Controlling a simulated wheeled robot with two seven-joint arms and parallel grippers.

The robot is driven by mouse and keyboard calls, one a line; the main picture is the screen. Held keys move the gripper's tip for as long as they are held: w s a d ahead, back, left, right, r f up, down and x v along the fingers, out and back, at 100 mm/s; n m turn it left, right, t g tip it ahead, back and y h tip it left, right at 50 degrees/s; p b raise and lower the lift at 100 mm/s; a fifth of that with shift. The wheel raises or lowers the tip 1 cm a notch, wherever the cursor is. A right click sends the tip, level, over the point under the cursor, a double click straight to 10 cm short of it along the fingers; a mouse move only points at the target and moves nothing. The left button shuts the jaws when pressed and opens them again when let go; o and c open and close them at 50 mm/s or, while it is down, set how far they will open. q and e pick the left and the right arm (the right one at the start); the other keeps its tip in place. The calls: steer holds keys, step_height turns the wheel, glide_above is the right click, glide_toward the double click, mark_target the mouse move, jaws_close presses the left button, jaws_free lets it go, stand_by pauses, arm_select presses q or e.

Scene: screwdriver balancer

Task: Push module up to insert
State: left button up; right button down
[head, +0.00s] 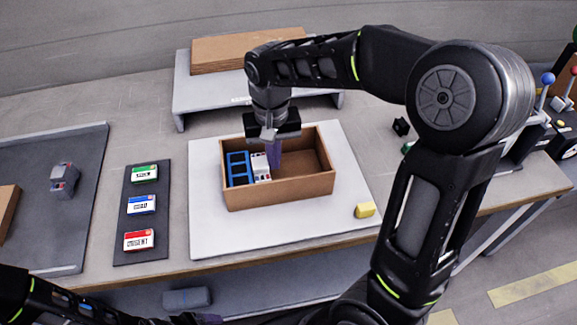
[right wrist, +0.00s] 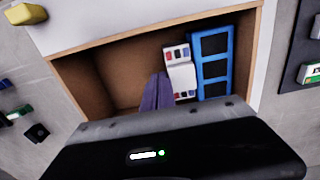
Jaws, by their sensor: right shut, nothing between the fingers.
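The white module (head: 261,167) with red and dark blue connectors is in the brown box, just right of the blue frame (head: 239,168). In the right wrist view the module (right wrist: 179,72) lies alongside the blue frame (right wrist: 211,62), slightly tilted to it. My right gripper (head: 274,155) points down into the box, its purple fingers shut and empty. In the right wrist view the fingers (right wrist: 156,93) are close beside the module; whether they touch it I cannot tell. My left arm shows at the bottom left, its gripper mostly cut off by the lower edge.
The brown box (head: 280,193) stands on a white board (head: 218,236); its right half is empty. A yellow block (head: 364,210) lies at the board's right. A dark strip (head: 128,254) with green, blue and red cards is on the left. A raised shelf (head: 187,98) stands behind.

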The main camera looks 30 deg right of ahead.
steer(key=shift+d, duration=0.1)
steer(key=shift+s+d, duration=0.2)
steer(key=shift+d, duration=0.3)
steer(key=shift+r, duration=0.1)
step_height(320, 180, up, 7)
steer(key=p, duration=0.6)
